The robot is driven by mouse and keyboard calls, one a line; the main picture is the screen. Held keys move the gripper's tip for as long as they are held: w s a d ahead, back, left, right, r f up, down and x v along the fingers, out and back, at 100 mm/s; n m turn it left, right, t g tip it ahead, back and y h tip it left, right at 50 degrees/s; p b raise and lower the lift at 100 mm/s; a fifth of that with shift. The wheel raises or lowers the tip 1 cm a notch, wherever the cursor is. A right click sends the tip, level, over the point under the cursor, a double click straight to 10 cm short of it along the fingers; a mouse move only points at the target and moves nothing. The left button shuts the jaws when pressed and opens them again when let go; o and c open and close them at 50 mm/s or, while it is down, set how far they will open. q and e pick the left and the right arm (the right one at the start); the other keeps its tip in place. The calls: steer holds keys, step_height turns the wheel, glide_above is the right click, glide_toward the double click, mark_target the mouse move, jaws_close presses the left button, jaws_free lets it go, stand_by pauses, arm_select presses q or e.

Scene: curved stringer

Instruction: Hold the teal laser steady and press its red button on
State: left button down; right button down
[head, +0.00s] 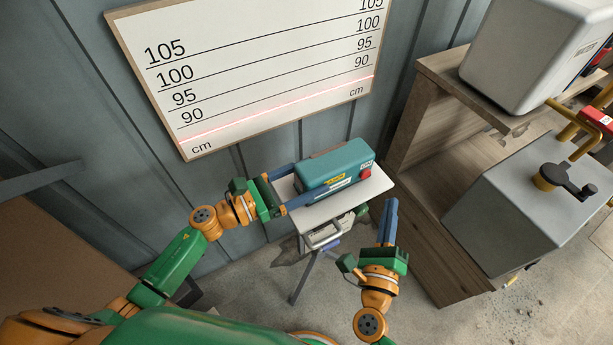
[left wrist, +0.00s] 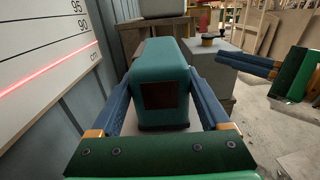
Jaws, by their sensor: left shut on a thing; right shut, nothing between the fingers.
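The teal laser (head: 335,166) sits on a small white stand top (head: 371,186) in the head view. Its red button (head: 366,173) is on the right end. A red laser line (head: 290,103) shows on the marked board. My left gripper (head: 318,178) is shut on the laser, one blue finger along each long side. In the left wrist view the laser (left wrist: 160,85) stands between both fingers, and its red button is hidden there. My right gripper (head: 389,205) is shut and empty, in front of the stand's right side, apart from the laser. It also shows at the right in the left wrist view (left wrist: 222,58).
The board (head: 250,60) with height marks hangs on the grey wall behind. A wooden shelf (head: 435,130) with grey boxes (head: 520,205) stands at the right; one box carries a dark crank handle (head: 565,183).

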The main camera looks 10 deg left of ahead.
arm_select(q)
jaws_free()
steer(key=shift+a, duration=0.1)
stand_by(0.4)
steer(key=shift+v, duration=2.45)
steer(key=v, duration=1.2)
